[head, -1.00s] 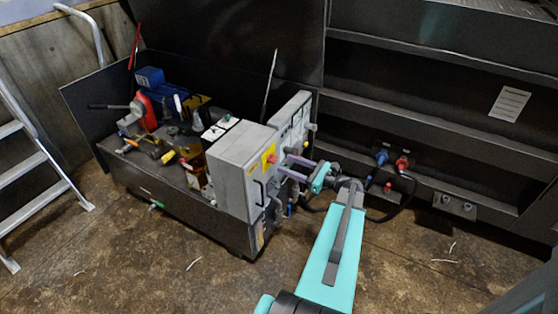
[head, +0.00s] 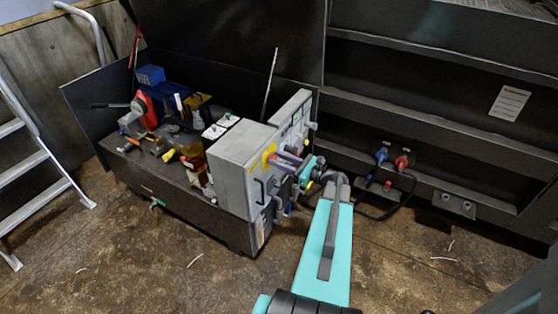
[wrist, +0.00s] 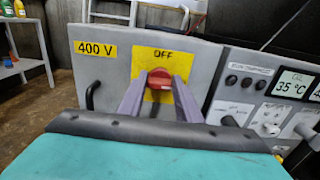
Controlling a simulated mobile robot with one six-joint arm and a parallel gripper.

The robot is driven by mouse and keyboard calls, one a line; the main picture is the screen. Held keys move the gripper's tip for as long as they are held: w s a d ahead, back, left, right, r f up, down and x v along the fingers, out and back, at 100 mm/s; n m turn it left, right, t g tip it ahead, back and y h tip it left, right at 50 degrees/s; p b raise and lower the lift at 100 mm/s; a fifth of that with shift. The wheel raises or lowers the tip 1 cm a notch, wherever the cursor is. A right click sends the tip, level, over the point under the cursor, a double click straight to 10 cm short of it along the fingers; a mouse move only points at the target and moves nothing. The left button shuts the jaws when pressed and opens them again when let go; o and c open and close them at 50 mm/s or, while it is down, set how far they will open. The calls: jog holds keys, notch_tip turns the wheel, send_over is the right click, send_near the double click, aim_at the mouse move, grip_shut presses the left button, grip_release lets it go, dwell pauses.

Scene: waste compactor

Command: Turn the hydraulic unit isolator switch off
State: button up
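The isolator switch is a red rotary knob (wrist: 160,92) on a yellow plate (wrist: 160,68) marked OFF at its top. It sits on the front of a grey box (wrist: 110,75) with a 400 V label. In the head view the grey box (head: 235,155) stands at the edge of the hydraulic unit, and my fingers hide the knob. My gripper (head: 279,158) is at the box front. In the wrist view its purple fingers (wrist: 161,82) stand apart on either side of the knob, seemingly not clamped on it. The knob's exact angle is hard to tell.
A control panel (wrist: 265,90) with a 35 °C display and dark buttons is right of the box. A black handle (wrist: 91,95) sticks out left of the knob. Cables and plugs (head: 390,165) lie right of my arm. A ladder (head: 35,150) stands far left.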

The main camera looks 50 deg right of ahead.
jog(key=c, duration=0.4)
jog(key=shift+f+n+b, duration=0.15)
jog(key=shift+n+b, duration=0.35)
jog(key=shift+b, duration=0.45)
jog(key=n+b, duration=0.5)
jog(key=b, duration=0.2)
jog(key=n+b, duration=0.6)
jog(key=b, duration=0.1)
jog(key=n+b, duration=0.6)
jog(key=b, duration=0.2)
jog(key=shift+s+a+f, duration=0.1)
jog(key=shift+a+f, duration=0.1)
jog(key=shift+a, duration=0.1)
jog(key=o, duration=1)
